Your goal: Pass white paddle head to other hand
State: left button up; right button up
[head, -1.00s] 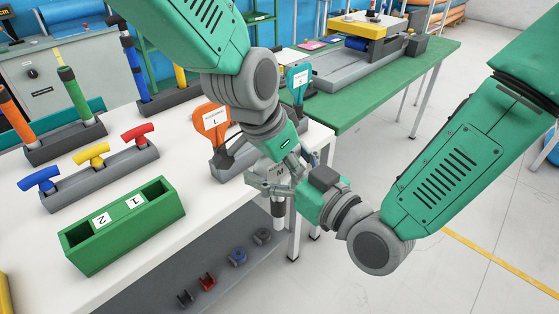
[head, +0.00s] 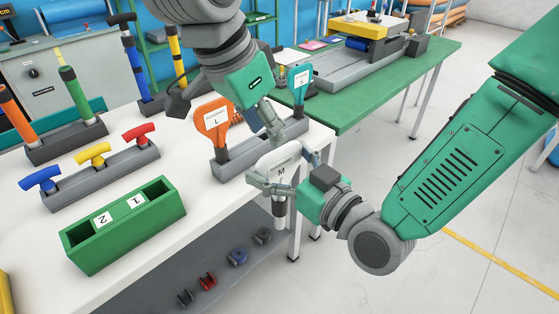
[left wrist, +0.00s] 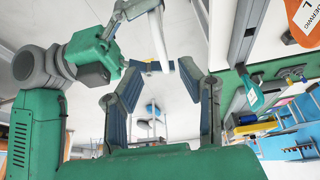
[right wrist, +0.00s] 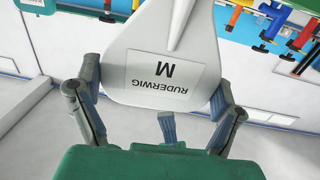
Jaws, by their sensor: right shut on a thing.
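The white paddle head (head: 290,157), labelled "M", is near the table's right front corner in the head view. My right gripper (head: 284,183) is shut on it. In the right wrist view the white paddle head (right wrist: 165,52) shows "RUDERWIG M" upside down, with fingers at both sides. My left gripper (head: 274,128) is above and behind the paddle head in the head view. In the left wrist view its fingers (left wrist: 160,70) are spread with nothing clasped, and the paddle head shows edge-on (left wrist: 158,38) near the tips.
An orange paddle (head: 212,121) and a teal paddle (head: 299,80) stand in a grey holder (head: 230,160) close behind. A green two-slot box (head: 122,235) and a grey rack with coloured handles (head: 100,180) stand on the white table. Floor to the right is clear.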

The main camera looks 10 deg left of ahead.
pick_arm(q)
jog(key=s+a+f+n+g+y, duration=0.1)
jog(key=s+a+f+n, duration=0.2)
jog(key=f, duration=0.6)
jog(key=s+a+f+g, duration=0.1)
jog(key=s+a+f, duration=0.3)
jog(key=f, duration=0.5)
jog(key=s+a+f+n+g+y, duration=0.1)
jog(key=s+a+f+n, duration=0.1)
jog(key=a+f, duration=0.5)
jog(key=s+a+f+n, duration=0.1)
jog(key=s+a+f, duration=0.2)
jog(key=s+f, duration=0.4)
jog(key=s+a+f+n+y, duration=0.1)
jog(key=s+a+f+n, duration=0.1)
jog(key=s+a+f, duration=0.2)
jog(key=s+f, duration=0.2)
jog(key=s, duration=0.1)
jog(key=shift+s+f+t, duration=0.2)
jog(key=shift+f+t, duration=0.1)
jog(key=shift+f, duration=0.1)
